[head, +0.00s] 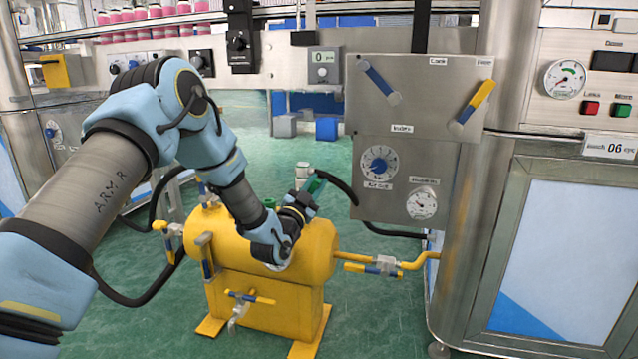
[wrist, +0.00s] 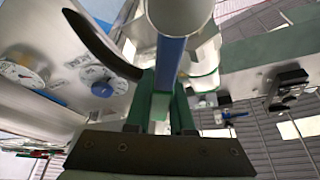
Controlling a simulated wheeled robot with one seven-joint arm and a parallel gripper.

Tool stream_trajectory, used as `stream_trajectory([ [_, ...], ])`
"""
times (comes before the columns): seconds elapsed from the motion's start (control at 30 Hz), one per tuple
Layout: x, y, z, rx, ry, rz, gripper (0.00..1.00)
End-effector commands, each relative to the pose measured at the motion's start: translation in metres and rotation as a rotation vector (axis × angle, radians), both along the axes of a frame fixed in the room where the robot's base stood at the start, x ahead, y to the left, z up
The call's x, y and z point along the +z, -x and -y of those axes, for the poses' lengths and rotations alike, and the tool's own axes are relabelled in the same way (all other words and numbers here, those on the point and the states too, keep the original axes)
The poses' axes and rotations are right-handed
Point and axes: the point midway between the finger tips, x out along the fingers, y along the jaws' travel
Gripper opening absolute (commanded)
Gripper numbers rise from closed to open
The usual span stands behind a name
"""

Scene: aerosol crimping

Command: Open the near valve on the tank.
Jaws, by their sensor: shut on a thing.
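The yellow tank (head: 230,240) stands on the floor in the middle of the head view. Several valves with yellow and blue levers sit around it: one at the left end (head: 171,237), one low on the front (head: 248,298), and one on the right pipe (head: 375,267). My gripper (head: 314,186) is above the tank's right part, beside a pale upright fitting (head: 302,170). In the wrist view my green fingers (wrist: 163,100) are shut on a blue lever (wrist: 169,62), below a pale round pipe end (wrist: 180,14). The head view hides this grip.
A black hose (head: 340,187) runs close to my gripper towards the grey panel (head: 405,150) with dials. The yellow pipe (head: 420,261) leaves the tank to the right. Green floor is clear in front and right of the tank. A steel cabinet (head: 560,250) stands at right.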

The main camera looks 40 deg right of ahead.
Motion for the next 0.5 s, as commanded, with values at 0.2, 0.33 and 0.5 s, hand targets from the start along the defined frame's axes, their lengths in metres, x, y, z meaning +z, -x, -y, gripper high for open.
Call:
stream_trajectory([
  [0.2,-0.0014,-0.0014,-0.0007,0.003,-0.004,0.0,0.0],
  [0.33,-0.0012,-0.001,-0.0005,0.002,-0.003,0.0,0.36],
  [0.5,-0.0007,-0.0006,-0.0003,0.002,-0.002,0.001,0.51],
])
